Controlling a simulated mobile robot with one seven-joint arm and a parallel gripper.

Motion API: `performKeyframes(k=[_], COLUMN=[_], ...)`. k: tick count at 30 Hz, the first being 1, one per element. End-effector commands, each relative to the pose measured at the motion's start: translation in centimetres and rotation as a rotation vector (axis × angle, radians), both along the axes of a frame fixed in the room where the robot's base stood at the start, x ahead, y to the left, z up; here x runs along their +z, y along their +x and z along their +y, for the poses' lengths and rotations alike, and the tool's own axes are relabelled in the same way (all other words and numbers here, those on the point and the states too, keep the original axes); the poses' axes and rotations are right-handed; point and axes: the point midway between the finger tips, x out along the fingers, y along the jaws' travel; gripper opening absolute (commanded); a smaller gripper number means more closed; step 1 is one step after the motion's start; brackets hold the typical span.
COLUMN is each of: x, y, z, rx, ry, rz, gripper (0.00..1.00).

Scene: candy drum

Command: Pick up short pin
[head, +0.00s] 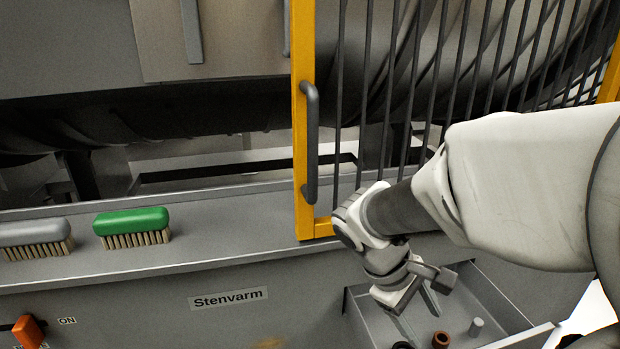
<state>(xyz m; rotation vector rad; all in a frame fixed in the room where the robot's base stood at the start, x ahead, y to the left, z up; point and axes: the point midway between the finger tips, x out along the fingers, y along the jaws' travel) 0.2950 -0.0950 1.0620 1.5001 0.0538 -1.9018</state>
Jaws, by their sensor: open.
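A small grey upright pin (476,327), likely the short pin, stands in the open grey tray (497,300) at the lower right. My gripper (424,293) is over the tray, to the left of and above the pin in the picture. It is open, and I see nothing between its fingers. The gripper looks apart from the pin; its height above the tray floor is hard to tell.
A brown ring-like piece (441,340) and a dark piece (402,345) are in the tray, cut by the picture's edge. A yellow-framed barred guard (305,130) stands behind. Green (132,221) and grey (32,233) brushes lie on the ledge. An orange switch (28,331) is lower left.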

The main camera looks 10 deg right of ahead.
Motion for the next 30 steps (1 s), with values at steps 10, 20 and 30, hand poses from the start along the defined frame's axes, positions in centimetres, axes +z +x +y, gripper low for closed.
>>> performKeyframes(k=[10,20,30], x=[-5.4,-8.7,-10.5], y=[4.2,7.9,8.5], z=[-4.2,-5.2,-6.8], rx=[0.284,0.543,0.622], ry=[-0.312,-0.500,-0.522], rz=[0.384,0.659,0.740], gripper=[0.65,0.65,0.65])
